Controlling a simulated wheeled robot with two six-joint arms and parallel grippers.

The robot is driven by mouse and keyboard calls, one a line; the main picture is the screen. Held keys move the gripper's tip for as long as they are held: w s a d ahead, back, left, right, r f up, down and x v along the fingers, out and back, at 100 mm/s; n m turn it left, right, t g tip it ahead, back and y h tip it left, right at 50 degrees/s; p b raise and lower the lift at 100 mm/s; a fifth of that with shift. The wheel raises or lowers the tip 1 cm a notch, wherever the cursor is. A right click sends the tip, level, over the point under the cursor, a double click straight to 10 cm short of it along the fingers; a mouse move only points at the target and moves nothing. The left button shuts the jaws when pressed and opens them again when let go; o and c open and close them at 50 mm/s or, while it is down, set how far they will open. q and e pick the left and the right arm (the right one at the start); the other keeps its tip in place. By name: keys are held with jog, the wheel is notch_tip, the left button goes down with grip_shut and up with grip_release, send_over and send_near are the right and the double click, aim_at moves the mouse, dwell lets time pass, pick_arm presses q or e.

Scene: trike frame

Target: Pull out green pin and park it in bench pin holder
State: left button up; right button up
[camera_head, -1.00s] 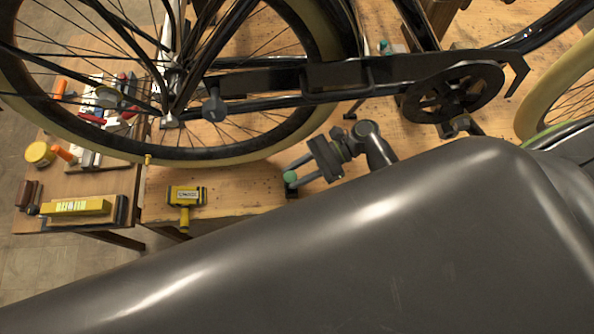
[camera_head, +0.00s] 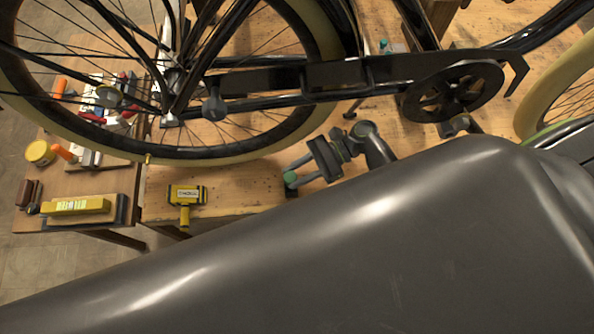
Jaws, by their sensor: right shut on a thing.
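My right gripper (camera_head: 291,172) is over the near edge of the wooden bench, below the bicycle wheel. Its two fingers point left and are closed around the green pin (camera_head: 290,178), of which only the round green head shows clearly. A small dark block (camera_head: 291,192) sits at the bench edge right under the pin head; it may be the pin holder. I cannot tell whether the pin's shaft is inside it. My left gripper is not in view.
The trike's rear wheel (camera_head: 228,152) and black frame with chainring (camera_head: 453,92) hang just above my gripper. A yellow-black tool (camera_head: 186,194) lies to the left. A side table (camera_head: 125,180) holds a yellow level (camera_head: 75,206). A teal-green piece (camera_head: 384,45) shows behind the frame.

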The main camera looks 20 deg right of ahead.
jog(key=shift+f+b, duration=1.1)
jog(key=shift+f, duration=0.75)
jog(key=o, duration=1)
jog(key=shift+o, duration=0.2)
jog(key=shift+d, duration=0.5)
jog(key=b+v, duration=0.2)
jog(key=v, duration=0.9)
jog(key=shift+r, duration=0.2)
jog(key=shift+s, duration=0.1)
